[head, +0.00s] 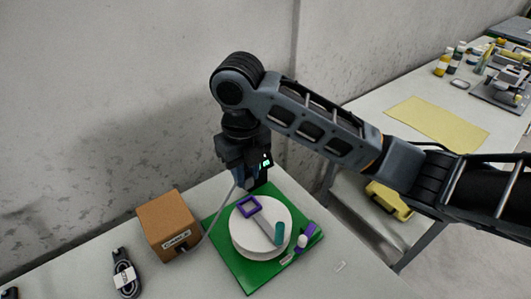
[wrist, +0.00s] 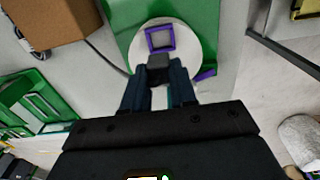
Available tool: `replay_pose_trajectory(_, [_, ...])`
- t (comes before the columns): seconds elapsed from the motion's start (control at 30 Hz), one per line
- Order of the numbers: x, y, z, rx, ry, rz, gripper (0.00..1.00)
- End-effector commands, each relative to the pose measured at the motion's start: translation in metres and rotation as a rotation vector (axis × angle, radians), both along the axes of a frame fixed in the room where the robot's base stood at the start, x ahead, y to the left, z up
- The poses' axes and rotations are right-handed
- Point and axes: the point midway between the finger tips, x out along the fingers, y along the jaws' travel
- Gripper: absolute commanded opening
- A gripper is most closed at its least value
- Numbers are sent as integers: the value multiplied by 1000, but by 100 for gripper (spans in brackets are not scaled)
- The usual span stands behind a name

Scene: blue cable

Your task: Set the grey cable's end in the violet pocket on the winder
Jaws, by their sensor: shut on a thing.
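The winder (head: 240,240) is a white disc on a green base, with a violet square-framed pocket (head: 241,209) on its top. The winder (wrist: 191,43) and the pocket (wrist: 160,29) also show in the wrist view, the pocket just beyond my fingertips. My gripper (head: 247,184) is above the far side of the disc. In the wrist view, my gripper (wrist: 159,74) is shut on the cable's end (wrist: 159,61), a dark grey block, apart from the pocket in the picture. The grey cable (head: 206,235) runs from the brown box towards my gripper. My fingers hide the end in the head view.
The brown box (head: 168,222) stands left of the green base (head: 247,284). A teal peg (head: 279,232) stands on the disc, and a violet clip (head: 306,236) is on the base. A coiled black cable (head: 125,277) lies at left. The front right of the table is mostly clear.

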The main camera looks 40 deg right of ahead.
Motion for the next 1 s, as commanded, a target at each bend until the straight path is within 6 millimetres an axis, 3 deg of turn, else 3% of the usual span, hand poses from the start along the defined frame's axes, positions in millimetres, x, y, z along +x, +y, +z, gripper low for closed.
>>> replay_pose_trajectory(0.27, [-2,6,-7,0,1,23,0])
replay_pose_trajectory(0.8, [-2,5,-52,0,1,21,0])
replay_pose_trajectory(1.0, [-2,5,-60,0,0,20,0])
